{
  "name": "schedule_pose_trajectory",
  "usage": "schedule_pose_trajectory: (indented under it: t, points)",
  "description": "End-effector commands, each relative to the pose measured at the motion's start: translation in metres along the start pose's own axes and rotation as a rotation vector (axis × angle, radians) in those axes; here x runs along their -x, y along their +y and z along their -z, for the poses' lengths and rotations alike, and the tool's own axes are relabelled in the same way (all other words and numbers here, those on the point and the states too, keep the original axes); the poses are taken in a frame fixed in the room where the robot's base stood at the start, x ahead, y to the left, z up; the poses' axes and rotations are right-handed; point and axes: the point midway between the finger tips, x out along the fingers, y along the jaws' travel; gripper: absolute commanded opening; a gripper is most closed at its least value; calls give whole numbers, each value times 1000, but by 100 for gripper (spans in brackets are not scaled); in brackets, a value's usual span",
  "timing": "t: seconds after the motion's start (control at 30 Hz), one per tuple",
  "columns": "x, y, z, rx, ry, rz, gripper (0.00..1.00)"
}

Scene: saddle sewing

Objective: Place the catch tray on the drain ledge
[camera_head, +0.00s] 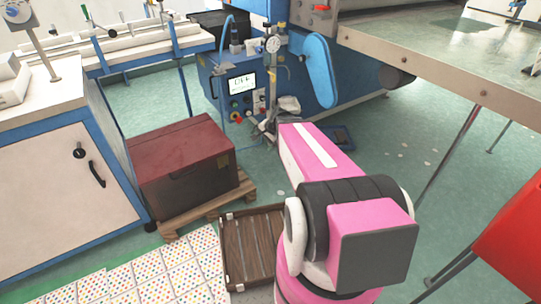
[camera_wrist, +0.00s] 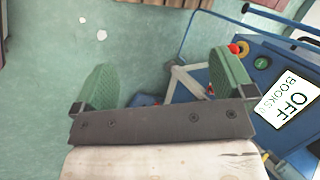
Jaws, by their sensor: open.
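My gripper (camera_wrist: 164,64) is open in the wrist view, its two green fingers wide apart with nothing between them. Green floor and part of the blue machine show beyond it. In the head view my pink arm hides most of the gripper, which is near the foot of the blue machine (camera_head: 232,85). I cannot tell for sure which thing is the catch tray or which is the drain ledge. A small dark blue flat piece (camera_head: 343,134) lies on the floor right of my arm. A brown slatted wooden tray (camera_head: 232,262) lies on the floor left of my arm, partly hidden.
A dark red chest (camera_head: 182,165) stands on a wooden pallet (camera_head: 208,203) at the left. A white cabinet (camera_head: 60,195) with blue edges is further left. A large table (camera_head: 440,60) overhangs the upper right. A red object (camera_head: 510,240) is at the right edge. Dotted sheets (camera_head: 150,275) cover the front-left floor.

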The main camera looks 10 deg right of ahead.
Motion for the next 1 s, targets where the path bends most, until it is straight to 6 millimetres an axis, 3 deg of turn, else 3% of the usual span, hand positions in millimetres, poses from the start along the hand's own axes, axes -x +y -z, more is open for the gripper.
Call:
schedule_pose_trajectory:
  t: [0.03,0.1,0.3,0.5,1.0]
  points:
    - [16,14,-30,147,-25,-84,100]
    - [30,32,-56,340,-66,-205,100]
    - [65,67,-93,698,-167,-449,100]
    - [76,77,-98,793,-201,-521,100]
    - [74,76,-97,789,-200,-519,100]
